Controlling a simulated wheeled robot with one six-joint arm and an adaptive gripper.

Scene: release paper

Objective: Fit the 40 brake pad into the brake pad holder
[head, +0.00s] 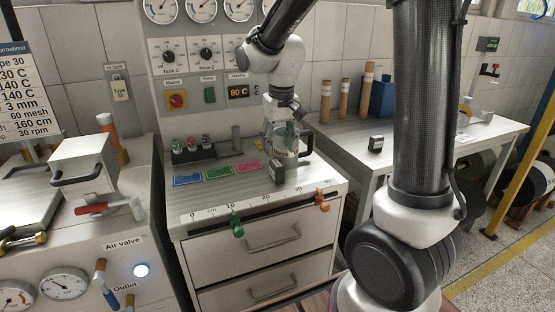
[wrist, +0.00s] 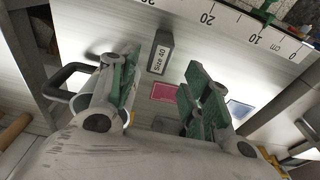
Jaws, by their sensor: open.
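A dark grey block labelled "Size 40" (wrist: 160,52) stands on the cabinet top; in the head view it appears as the small dark block (head: 277,174) near the front. My gripper (wrist: 161,85) is open and empty, with green-padded fingers spread on either side of the block's line. The block is beyond the fingertips and apart from them in the wrist view. In the head view my gripper (head: 284,145) is low over the cabinet, close behind the block. I cannot pick out a brake pad holder in either view.
A jug with a dark handle (head: 307,141) stands close by my gripper. Blue, green and pink cards (head: 218,173) lie left, before a vial rack (head: 194,148). A ruler (head: 255,203) with green and orange clips edges the front. Another dark block (head: 376,143) is on the right bench.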

